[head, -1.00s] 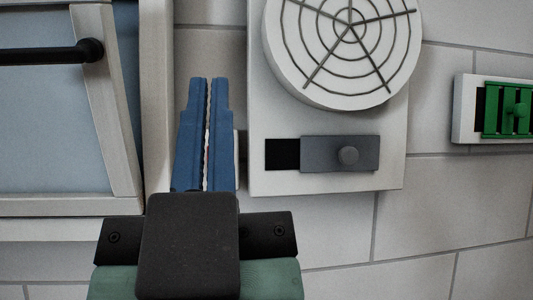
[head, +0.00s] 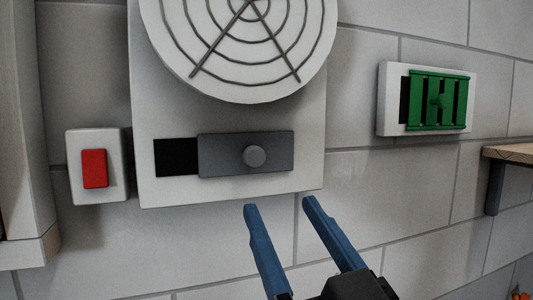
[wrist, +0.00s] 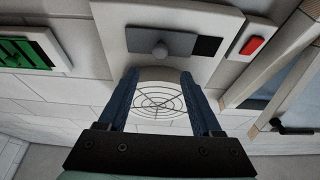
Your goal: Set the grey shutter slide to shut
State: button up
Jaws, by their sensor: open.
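The grey shutter slide (head: 222,155) with its round knob (head: 254,156) sits on a pale panel (head: 228,190) below a round fan grille. The slide lies at the right of its track, and a black opening (head: 176,157) shows bare at its left. In the wrist view the picture is turned over: the slide (wrist: 140,40) and its knob (wrist: 160,49) are at the top, with the black opening at their right. My gripper (head: 280,204) is open and empty. In the head view its blue fingertips show just below the knob and the panel's lower edge.
A red switch (head: 94,168) on a white box is left of the panel. A green slatted shutter (head: 438,100) on a white plate is to the right. A wooden shelf (head: 510,153) juts in at the right edge. Bare block wall lies below.

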aim_at(255, 158)
jog(key=p+x, duration=0.4)
jog(key=x, duration=0.5)
jog(key=shift+r, duration=0.15)
jog(key=shift+w+a, duration=0.15)
jog(key=shift+w, duration=0.2)
jog(key=shift+c, duration=0.2)
grip_shut()
dwell(0.6)
